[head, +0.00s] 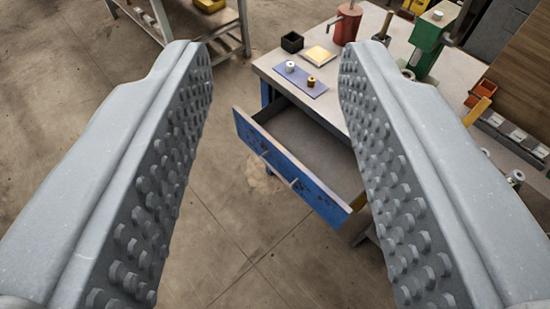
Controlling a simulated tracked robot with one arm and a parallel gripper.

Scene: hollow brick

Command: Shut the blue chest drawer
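The blue chest drawer (300,184) is pulled out from under a light-topped workbench (283,75). Its blue front is worn and carries a metal bar handle (279,170). The inside of the drawer looks empty where I see it; its right end is partly hidden behind my right finger. My gripper (272,60) is open and empty, its two grey studded fingers wide apart. The drawer shows between the fingers and beyond them, with no visible contact.
Another table (185,25) stands at the back left.

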